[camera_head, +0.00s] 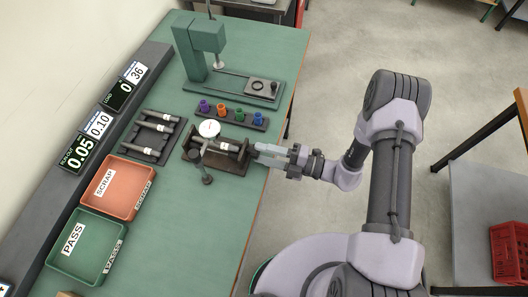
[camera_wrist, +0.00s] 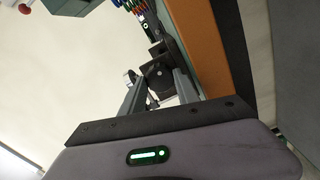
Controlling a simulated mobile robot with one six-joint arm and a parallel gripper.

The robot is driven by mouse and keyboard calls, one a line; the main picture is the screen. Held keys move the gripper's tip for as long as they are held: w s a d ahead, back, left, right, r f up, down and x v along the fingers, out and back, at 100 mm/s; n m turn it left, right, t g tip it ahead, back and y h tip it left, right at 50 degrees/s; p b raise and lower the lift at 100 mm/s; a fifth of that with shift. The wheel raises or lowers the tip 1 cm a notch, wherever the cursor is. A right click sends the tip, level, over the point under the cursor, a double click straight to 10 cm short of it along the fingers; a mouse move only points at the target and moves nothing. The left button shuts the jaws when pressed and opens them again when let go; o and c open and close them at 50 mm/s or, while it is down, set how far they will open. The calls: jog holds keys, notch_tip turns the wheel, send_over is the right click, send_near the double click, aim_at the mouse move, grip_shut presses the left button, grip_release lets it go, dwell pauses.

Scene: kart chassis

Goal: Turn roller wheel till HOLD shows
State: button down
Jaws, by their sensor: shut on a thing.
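The roller wheel is a dark round part with a pale centre dot (camera_wrist: 157,70), between my fingertips in the wrist view. It is on the right end of a dark test fixture (camera_head: 232,164) that carries a shaft (camera_head: 222,147) and a white dial gauge (camera_head: 208,128). My gripper (camera_head: 257,150) reaches in from the right and is shut on the wheel; its fingers (camera_wrist: 158,84) flank it. The fingers partly hide the wheel in the head view. A black display (camera_head: 80,151) reads 0.05, with 0.10 on a white label beside it. I see no HOLD on it.
A second display (camera_head: 119,96) shows 0 beside a label with 36. A rack of shafts (camera_head: 148,153), an orange SCRAP tray (camera_head: 100,211) and a green PASS tray (camera_head: 62,271) stand left. Coloured parts (camera_head: 222,110) and a green press (camera_head: 190,52) stand behind the fixture.

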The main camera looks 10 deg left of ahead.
jog(key=shift+m+p, duration=0.35)
jog(key=shift+m, duration=6.45)
jog(key=shift+m+p, duration=0.3)
jog(key=shift+m, duration=0.3)
jog(key=c, duration=0.9)
grip_release()
jog(key=shift+d, duration=0.1)
jog(key=s+d+p, duration=0.1)
jog(key=d, duration=1.6)
jog(key=shift+s, duration=0.15)
